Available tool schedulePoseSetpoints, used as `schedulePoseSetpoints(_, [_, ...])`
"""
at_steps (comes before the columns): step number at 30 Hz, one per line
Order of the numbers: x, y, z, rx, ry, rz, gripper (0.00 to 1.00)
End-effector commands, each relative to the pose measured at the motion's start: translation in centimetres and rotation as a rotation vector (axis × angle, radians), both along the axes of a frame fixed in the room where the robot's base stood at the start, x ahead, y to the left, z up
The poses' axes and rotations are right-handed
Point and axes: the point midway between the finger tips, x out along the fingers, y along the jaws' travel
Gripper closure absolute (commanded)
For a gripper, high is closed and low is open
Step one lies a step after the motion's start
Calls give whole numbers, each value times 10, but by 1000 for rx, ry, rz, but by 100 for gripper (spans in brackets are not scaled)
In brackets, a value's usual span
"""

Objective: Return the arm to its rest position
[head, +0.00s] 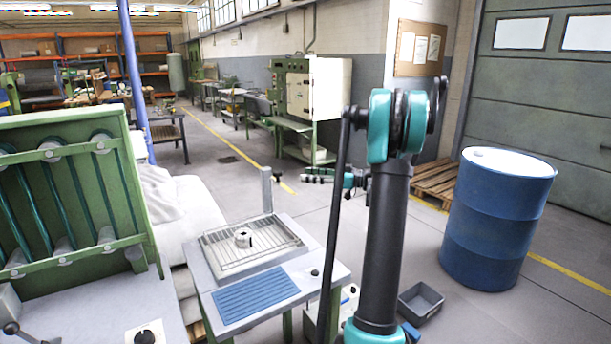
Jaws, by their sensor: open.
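My arm rises at the right of centre in the head view, with dark links and teal joints, and bends at a high elbow. My gripper (310,176) shows small to the left of the upright link, past the work table and in front of the open floor. It points left. It is open, and I see nothing held in it. Part of the wrist and forearm is hidden behind the upright link.
A small table (333,264) holds a wire-grid tray (216,262) with a metal part (243,238), and a blue ribbed mat (256,295). A green machine (70,135) stands left. A blue drum (497,220), pallet (436,182) and grey bin (420,303) are right.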

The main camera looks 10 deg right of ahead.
Motion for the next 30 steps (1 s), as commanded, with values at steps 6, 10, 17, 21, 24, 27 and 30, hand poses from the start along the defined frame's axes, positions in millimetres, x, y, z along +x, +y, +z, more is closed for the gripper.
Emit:
schedulePoseSetpoints(6, [-21, 39, -15, -57, 168, 4, 50])
schedulePoseSetpoints(10, [-57, 80, -43, -148, 398, -23, 50])
schedulePoseSetpoints(17, [-142, 126, -100, -330, 763, -172, 50])
schedulePoseSetpoints(21, [-198, 132, -134, -440, 925, -316, 50])
schedulePoseSetpoints(24, [-238, 128, -157, -509, 1009, -440, 50])
schedulePoseSetpoints(27, [-276, 118, -178, -569, 1063, -576, 50])
schedulePoseSetpoints(30, [-308, 105, -195, -613, 1088, -711, 50])
